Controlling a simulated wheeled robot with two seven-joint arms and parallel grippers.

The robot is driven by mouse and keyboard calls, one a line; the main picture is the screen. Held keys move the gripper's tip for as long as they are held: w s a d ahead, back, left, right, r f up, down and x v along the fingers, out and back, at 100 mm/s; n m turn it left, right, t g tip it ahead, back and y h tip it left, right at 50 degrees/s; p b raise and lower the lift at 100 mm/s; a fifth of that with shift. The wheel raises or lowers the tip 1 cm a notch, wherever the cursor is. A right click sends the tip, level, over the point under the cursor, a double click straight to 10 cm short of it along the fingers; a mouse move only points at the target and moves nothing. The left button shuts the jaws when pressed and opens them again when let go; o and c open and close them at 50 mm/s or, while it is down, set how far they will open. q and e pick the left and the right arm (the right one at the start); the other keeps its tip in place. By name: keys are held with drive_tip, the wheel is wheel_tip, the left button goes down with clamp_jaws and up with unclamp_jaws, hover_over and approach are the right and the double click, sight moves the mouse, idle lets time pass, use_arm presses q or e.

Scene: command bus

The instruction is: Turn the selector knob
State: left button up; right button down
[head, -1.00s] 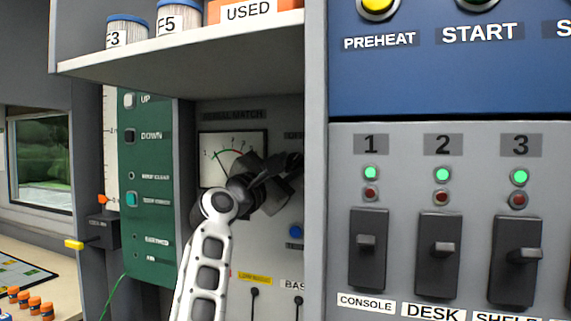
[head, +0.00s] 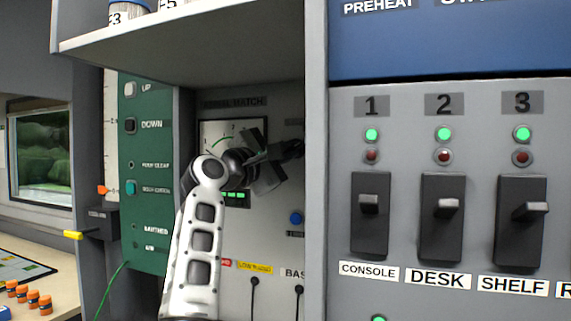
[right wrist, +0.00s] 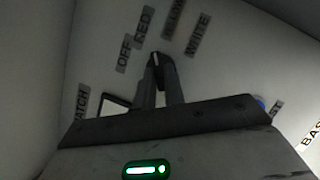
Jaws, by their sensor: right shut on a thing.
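The selector knob (right wrist: 155,58) is small and dark, mostly hidden between my fingertips in the right wrist view. Labels OFF, RED, YELLOW and WHITE fan out around it on the panel. My right gripper (right wrist: 158,72) is shut on the knob. In the head view my right gripper (head: 284,152) reaches into the recess below the shelf, against the back panel, and the arm hides part of that panel. The knob's pointing direction is hard to read. My left gripper is not in view.
A dial gauge (head: 222,132) sits behind my right arm. A blue button (head: 296,218) is below the gripper. The shelf (head: 180,48) overhangs the recess. A grey panel with switches (head: 443,228) stands to the right, a green panel (head: 143,210) to the left.

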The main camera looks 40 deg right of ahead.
drive_tip(key=shift+m+y, duration=0.3)
drive_tip(key=shift+m, duration=0.6)
drive_tip(key=shift+r+m+g+y, duration=0.15)
drive_tip(key=shift+m+g+y, duration=0.2)
drive_tip(key=shift+m, duration=0.65)
drive_tip(key=shift+m+g, duration=0.25)
drive_tip(key=shift+m, duration=0.25)
drive_tip(key=c, duration=1.5)
unclamp_jaws()
drive_tip(key=shift+a, duration=0.15)
